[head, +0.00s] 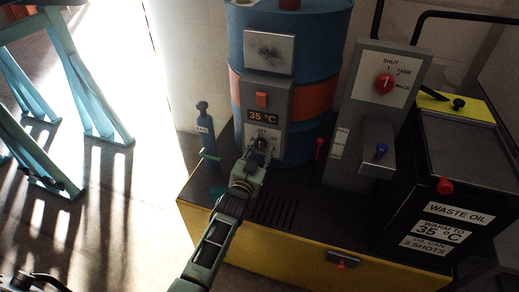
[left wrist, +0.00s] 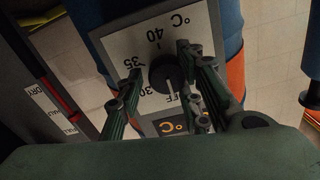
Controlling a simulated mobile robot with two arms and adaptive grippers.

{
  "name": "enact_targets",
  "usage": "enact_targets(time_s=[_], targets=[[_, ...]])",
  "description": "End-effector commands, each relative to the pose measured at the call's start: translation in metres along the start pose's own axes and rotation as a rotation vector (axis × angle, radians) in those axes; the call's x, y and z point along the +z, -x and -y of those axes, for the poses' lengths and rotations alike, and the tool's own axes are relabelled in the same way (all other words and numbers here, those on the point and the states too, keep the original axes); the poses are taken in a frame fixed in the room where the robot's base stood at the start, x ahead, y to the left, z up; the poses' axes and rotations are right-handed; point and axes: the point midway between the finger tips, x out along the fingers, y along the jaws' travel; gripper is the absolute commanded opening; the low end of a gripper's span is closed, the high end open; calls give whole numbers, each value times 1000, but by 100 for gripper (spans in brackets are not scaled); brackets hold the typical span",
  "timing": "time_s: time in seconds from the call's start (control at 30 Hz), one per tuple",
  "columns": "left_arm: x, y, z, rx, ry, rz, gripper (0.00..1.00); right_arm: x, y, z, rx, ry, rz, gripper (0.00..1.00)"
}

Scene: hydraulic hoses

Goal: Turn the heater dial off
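The heater dial (left wrist: 163,73) is a round black knob on a pale plate marked 40, 35, 30 and OFF. A light mark on its lower edge points down toward the space by OFF; its exact setting is hard to tell. In the head view the dial is mostly hidden by my left gripper (head: 262,147), at the grey heater panel (head: 294,100) on the blue drum. In the left wrist view, my left gripper (left wrist: 162,88) has its fingers spread on either side of the dial, with visible gaps.
An orange display (head: 263,115) above the dial reads 35 °C, with a red switch (head: 262,99) over it. A grey post with a red selector (head: 384,83) and a black waste-oil box (head: 432,208) stand right. A small blue bottle (head: 206,130) stands left of the drum (head: 310,50).

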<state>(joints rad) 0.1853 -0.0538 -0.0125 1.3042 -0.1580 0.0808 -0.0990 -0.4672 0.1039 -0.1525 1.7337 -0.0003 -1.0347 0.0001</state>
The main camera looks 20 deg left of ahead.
Motion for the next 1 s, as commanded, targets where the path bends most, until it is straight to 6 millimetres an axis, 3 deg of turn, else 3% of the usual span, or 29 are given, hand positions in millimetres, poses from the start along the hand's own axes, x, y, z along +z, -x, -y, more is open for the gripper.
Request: enact_targets(time_s=[0.1,0.67,0.83,1.0], targets=[[6,2,-6,8,2,14,39,0,0,0,0,0,0,40],[5,3,-1,2,-2,10,39,0,1,0,0,-1,-1,40],[5,21,-1,2,-3,9,39,0,1,0,0,-1,-1,40],[4,57,-1,3,-3,8,39,0,0,0,0,0,0,40]])
